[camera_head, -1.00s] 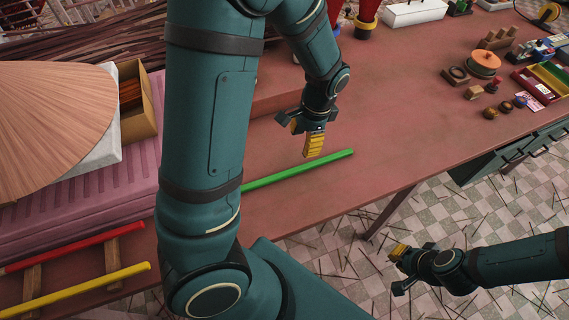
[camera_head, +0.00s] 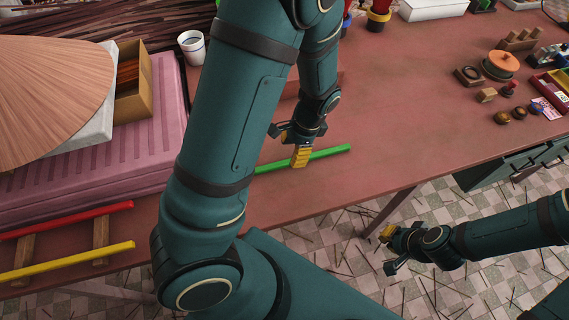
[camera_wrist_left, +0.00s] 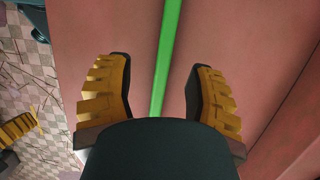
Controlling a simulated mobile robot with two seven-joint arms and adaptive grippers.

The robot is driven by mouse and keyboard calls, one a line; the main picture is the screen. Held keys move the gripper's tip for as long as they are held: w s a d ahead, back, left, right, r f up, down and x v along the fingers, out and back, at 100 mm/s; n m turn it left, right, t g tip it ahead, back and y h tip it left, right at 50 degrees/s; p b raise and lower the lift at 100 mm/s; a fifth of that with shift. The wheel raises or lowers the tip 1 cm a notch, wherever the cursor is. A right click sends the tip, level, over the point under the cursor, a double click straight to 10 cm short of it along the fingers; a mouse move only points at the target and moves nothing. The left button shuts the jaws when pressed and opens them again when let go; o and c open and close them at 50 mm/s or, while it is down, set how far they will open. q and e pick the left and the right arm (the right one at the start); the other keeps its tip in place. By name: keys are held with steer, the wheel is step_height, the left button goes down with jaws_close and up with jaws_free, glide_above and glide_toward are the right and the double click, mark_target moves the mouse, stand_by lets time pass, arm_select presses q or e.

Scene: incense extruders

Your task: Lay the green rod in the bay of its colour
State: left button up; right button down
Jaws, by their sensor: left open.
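The green rod (camera_head: 320,156) lies on the reddish table, partly hidden by my left arm and gripper. My left gripper (camera_head: 301,157) is above the rod, open and empty. In the left wrist view, the rod (camera_wrist_left: 167,55) runs between the parted yellow fingers of my left gripper (camera_wrist_left: 160,70); contact cannot be told. My right gripper (camera_head: 387,248) hangs beyond the table's front edge, over the floor; its opening is unclear. I cannot make out a green-coloured bay.
A red rod (camera_head: 75,219) and a yellow rod (camera_head: 75,260) lie across wooden supports (camera_head: 101,230) at the left.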

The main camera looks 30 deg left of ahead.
mark_target(286, 162)
arm_select(q)
steer(key=shift+w+a+b+x, duration=0.15)
steer(key=shift+b+x, duration=0.2)
steer(key=shift+x, duration=1.25)
steer(key=shift+w+a+b+x, duration=0.15)
steer(key=shift+b+x, duration=0.15)
steer(key=shift+x, duration=1.25)
jaws_close()
